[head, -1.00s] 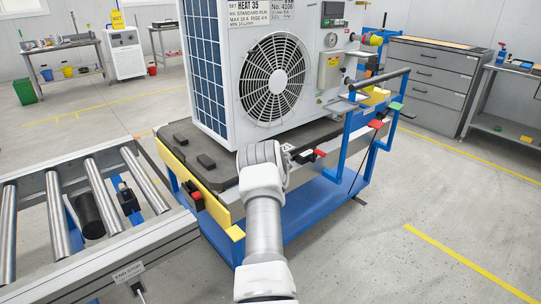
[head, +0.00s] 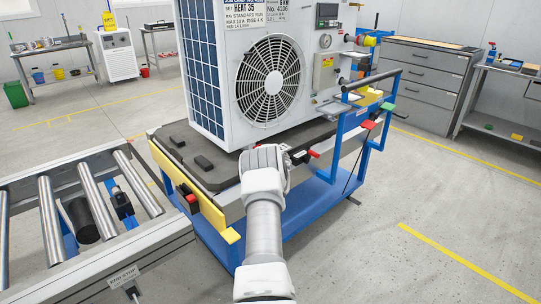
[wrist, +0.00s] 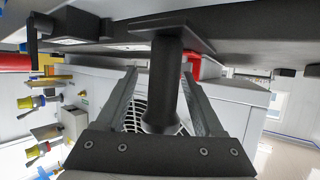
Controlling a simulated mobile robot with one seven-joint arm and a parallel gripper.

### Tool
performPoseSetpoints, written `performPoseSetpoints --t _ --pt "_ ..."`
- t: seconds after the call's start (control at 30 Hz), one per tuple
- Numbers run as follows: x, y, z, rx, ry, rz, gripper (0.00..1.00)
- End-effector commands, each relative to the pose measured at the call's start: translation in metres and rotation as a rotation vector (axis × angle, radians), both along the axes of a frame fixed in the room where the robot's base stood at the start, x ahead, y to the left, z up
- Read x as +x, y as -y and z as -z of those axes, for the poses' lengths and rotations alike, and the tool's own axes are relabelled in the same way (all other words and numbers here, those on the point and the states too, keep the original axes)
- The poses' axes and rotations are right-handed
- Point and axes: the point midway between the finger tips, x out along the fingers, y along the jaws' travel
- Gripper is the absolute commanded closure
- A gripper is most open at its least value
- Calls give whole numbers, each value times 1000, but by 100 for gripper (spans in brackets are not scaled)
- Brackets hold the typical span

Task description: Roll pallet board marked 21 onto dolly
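The dark grey pallet board (head: 176,150) lies under a large white heat pump unit (head: 268,85) on top of the blue dolly (head: 308,203). I cannot read a 21 on it. My gripper (wrist: 160,78) is at the board's near edge, mostly hidden behind my wrist in the head view. In the wrist view its two fingers stand apart on either side of a black round post (wrist: 166,85) with a flat plate at one end. A gap shows between the left finger and the post, so it is open around the post.
A yellow bar (head: 190,190) runs along the dolly's left end. A blue push frame (head: 365,130) rises at its right. The floor at right is clear.

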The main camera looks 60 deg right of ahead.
Motion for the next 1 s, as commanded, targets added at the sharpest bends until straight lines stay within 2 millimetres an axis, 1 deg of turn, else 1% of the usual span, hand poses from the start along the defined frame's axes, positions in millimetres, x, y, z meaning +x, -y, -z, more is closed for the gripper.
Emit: performPoseSetpoints --t 0.23,0.37,0.57,1.0 --pt "0 -2 0 1 0 -2 30" --pt "-3 -7 -3 3 0 -4 30" --pt "-17 -21 -12 3 0 0 30" --pt "-54 -60 -35 1 0 0 30"
